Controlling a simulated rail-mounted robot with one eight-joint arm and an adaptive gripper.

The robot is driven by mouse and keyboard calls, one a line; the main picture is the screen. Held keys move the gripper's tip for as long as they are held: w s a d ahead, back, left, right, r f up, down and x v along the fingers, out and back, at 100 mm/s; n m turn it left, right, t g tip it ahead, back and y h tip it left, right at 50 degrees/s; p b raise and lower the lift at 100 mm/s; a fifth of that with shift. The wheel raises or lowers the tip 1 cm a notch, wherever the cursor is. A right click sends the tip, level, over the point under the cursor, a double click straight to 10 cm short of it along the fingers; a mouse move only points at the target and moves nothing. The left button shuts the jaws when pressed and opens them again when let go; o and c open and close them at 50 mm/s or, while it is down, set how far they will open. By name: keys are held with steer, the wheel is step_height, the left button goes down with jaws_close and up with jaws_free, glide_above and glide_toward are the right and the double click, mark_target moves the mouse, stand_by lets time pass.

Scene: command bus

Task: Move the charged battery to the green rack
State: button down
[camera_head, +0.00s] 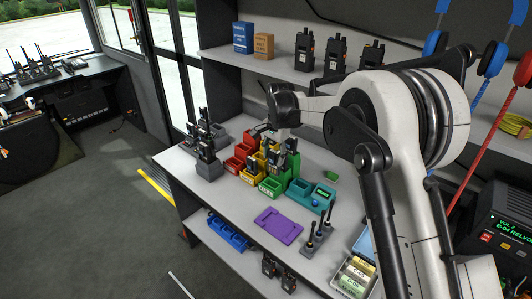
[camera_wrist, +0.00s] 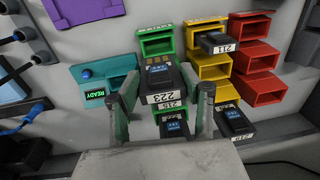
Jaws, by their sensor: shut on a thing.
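My gripper (camera_wrist: 166,96) is shut on a dark battery labelled 223 (camera_wrist: 160,78), one finger on each side. In the wrist view the held battery lies over the middle of the green rack (camera_wrist: 155,40) and hides part of it. I cannot tell whether it touches the rack. In the head view the green rack (camera_head: 269,187) is on the bench, below my wrist; the held battery is hard to make out there.
Yellow bins (camera_wrist: 208,67) and red bins (camera_wrist: 262,90) stand right of the green rack, some holding batteries, one labelled 211 (camera_wrist: 212,42). A purple mat (camera_head: 278,225) lies in front. Radios (camera_head: 205,155) stand at the bench's left; antennas (camera_head: 318,232) stand front right.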

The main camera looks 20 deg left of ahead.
mark_target(271, 170)
steer(key=shift+a, duration=0.4)
steer(key=shift+f, duration=0.1)
steer(key=shift+d+f, duration=0.1)
steer(key=shift+f, duration=0.1)
steer(key=shift+f+b, duration=1)
steer(key=shift+f, duration=2.15)
steer(key=shift+f+b, duration=0.6)
steer(key=shift+f, duration=0.05)
steer(key=shift+f, duration=0.2)
steer(key=c, duration=1)
jaws_free()
steer(key=shift+o, duration=0.2)
steer(key=r, duration=0.8)
steer(key=d+r, duration=0.1)
steer(key=r, duration=0.3)
steer(key=shift+s, duration=0.2)
